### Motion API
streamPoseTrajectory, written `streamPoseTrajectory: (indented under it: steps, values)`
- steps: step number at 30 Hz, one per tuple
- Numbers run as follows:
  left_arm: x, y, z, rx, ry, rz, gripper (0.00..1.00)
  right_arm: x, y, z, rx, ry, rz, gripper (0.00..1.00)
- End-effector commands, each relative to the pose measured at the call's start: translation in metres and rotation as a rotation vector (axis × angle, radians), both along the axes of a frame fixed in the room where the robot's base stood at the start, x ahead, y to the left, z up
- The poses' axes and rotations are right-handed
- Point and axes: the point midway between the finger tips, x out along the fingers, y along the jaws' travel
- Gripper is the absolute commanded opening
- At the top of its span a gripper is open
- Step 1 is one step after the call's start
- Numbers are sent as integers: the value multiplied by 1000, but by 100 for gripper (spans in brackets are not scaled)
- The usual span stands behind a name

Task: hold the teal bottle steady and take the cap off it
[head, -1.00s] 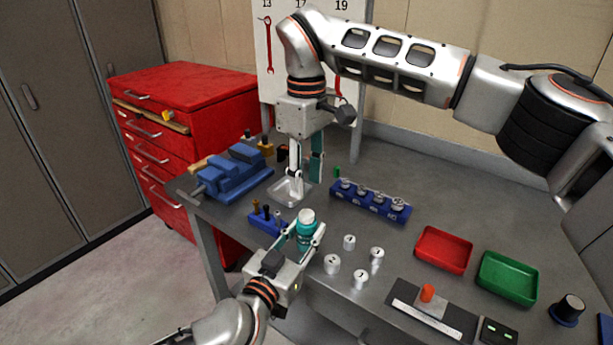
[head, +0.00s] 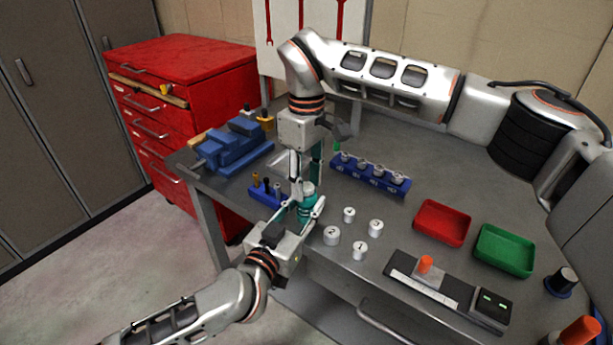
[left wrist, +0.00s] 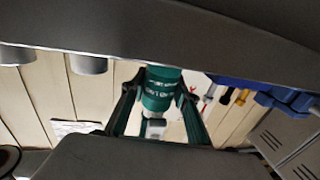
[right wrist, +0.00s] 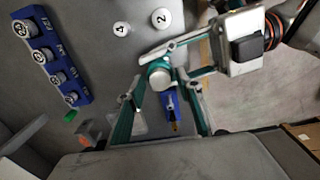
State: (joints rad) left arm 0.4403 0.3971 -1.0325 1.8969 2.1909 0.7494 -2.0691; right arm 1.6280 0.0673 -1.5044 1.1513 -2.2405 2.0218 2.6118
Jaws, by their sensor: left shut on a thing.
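The teal bottle (head: 305,210) stands upright near the table's front edge, with its pale cap (head: 309,188) on top. My left gripper (head: 306,203) is shut on the bottle's body from the front. In the left wrist view the bottle (left wrist: 160,88) sits between its two fingers. My right gripper (head: 306,176) points down from above, right over the cap. In the right wrist view its fingers (right wrist: 158,92) are apart on either side of the cap (right wrist: 160,77), with gaps visible. I cannot tell whether either finger touches the cap.
A small blue holder (head: 265,194) and a blue vise (head: 232,150) are to the left. A blue rack (head: 368,177) is behind right. Several white numbered cylinders (head: 332,236) stand close right of the bottle. Red (head: 442,223) and green (head: 504,251) trays lie further right.

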Motion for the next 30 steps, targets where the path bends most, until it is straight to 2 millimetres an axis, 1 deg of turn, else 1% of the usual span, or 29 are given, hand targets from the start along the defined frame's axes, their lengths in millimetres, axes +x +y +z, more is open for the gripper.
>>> streamPoseTrajectory:
  steps: [2, 3, 5, 6, 12, 14, 16, 20, 30]
  values:
    - [0, 0, -1, 1, 2, 0, 0, 0, 0, 0, 0, 0, 0, 35]
    - [0, 0, -1, 1, 2, 0, 0, 0, 0, 0, 0, 0, 0, 25]
    - [0, 0, -1, 0, 1, 0, 0, 0, 0, 0, 0, 0, 0, 9]
    - [0, 0, -1, 0, 1, 0, 0, 0, 0, 0, 0, 0, 0, 0]
    - [0, 0, -1, 0, 1, 0, 0, 0, 0, 0, -1, -1, 6, 0]
    - [0, 0, -1, 0, 1, 0, 0, 1, 0, 1, 0, -2, 33, 0]
    - [0, 0, -1, 0, 1, 0, 0, 1, 0, 1, -1, -3, 105, 0]
    - [0, 0, -1, 0, 1, 0, 0, 1, 0, 1, -2, -3, 335, 0]
    - [0, 0, -1, 0, 1, 0, 0, 1, 0, 2, -3, -3, 1007, 0]
